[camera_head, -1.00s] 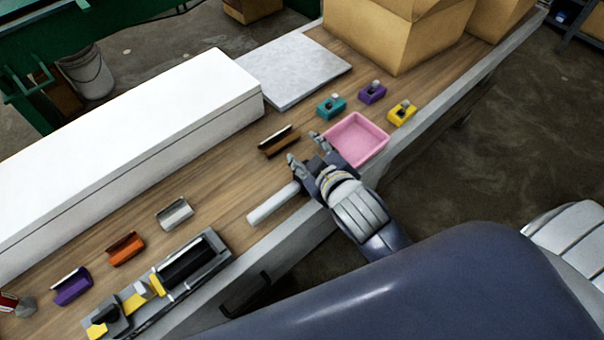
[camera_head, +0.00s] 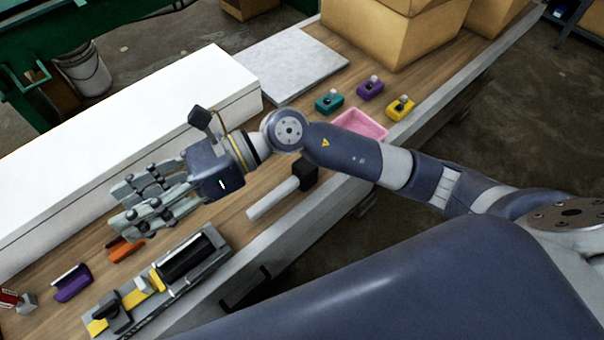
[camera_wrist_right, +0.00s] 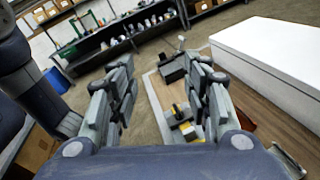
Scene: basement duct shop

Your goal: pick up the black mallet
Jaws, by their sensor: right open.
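The mallet lies on the wooden bench near its front edge in the head view. Its black head (camera_head: 306,174) is at the right end and its pale grey handle (camera_head: 272,199) points down and left. My right gripper (camera_head: 125,205) is open and empty, held above the bench to the left of the mallet, apart from it, with its fingers pointing left. In the right wrist view the open fingers (camera_wrist_right: 165,105) show with nothing between them, and the mallet is not seen there. My left gripper is not in view.
A grey and yellow machine (camera_head: 160,282) sits at the front left. Orange (camera_head: 124,249) and purple (camera_head: 72,283) channel pieces lie nearby. A long white box (camera_head: 120,135) runs along the back. A pink tray (camera_head: 362,125), small coloured blocks and cardboard boxes (camera_head: 395,35) stand to the right.

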